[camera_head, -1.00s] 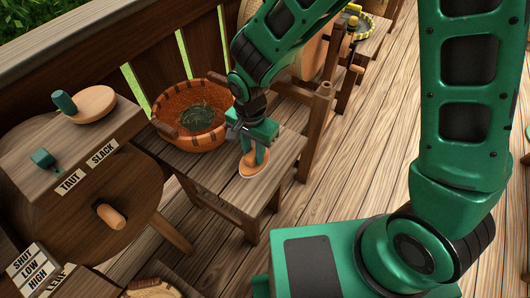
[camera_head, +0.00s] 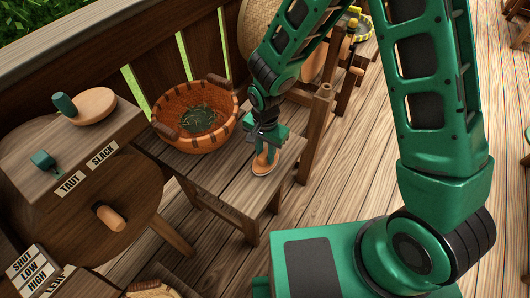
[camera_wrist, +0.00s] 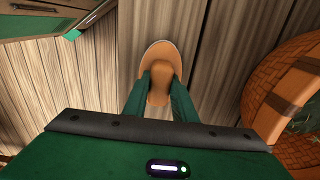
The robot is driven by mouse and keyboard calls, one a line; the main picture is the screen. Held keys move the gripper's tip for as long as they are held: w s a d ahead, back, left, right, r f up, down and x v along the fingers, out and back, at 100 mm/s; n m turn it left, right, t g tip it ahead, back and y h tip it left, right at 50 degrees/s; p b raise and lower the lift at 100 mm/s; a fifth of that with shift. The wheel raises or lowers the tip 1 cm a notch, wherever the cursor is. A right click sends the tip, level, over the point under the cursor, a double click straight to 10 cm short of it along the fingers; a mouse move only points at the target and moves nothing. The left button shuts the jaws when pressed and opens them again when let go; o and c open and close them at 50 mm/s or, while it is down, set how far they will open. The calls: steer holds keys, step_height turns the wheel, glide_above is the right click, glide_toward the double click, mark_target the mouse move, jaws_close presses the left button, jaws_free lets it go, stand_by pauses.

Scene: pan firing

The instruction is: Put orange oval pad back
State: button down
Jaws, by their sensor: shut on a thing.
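My gripper (camera_head: 266,150) is shut on the orange oval pad (camera_head: 262,168) by its raised grip, with a finger on either side. The pad's flat oval base faces down, close above or on the right end of the small plank table (camera_head: 222,184); I cannot tell whether it touches. In the wrist view, the pad (camera_wrist: 159,50) shows between my fingers (camera_wrist: 160,88), its rounded far end clear over the wood planks and the rest of its base partly hidden by the fingers.
An orange woven bowl (camera_head: 190,139) with dark greens stands left of my gripper and also shows in the wrist view (camera_wrist: 262,95). A wooden post (camera_head: 318,120) stands close on the right.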

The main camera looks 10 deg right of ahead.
mark_target(266, 154)
steer(key=shift+f, duration=0.2)
steer(key=c, duration=1.5)
jaws_free()
steer(key=shift+o, duration=0.2)
step_height(266, 154, up, 11)
steer(key=shift+s+d+f, duration=0.1)
steer(key=shift+s, duration=0.05)
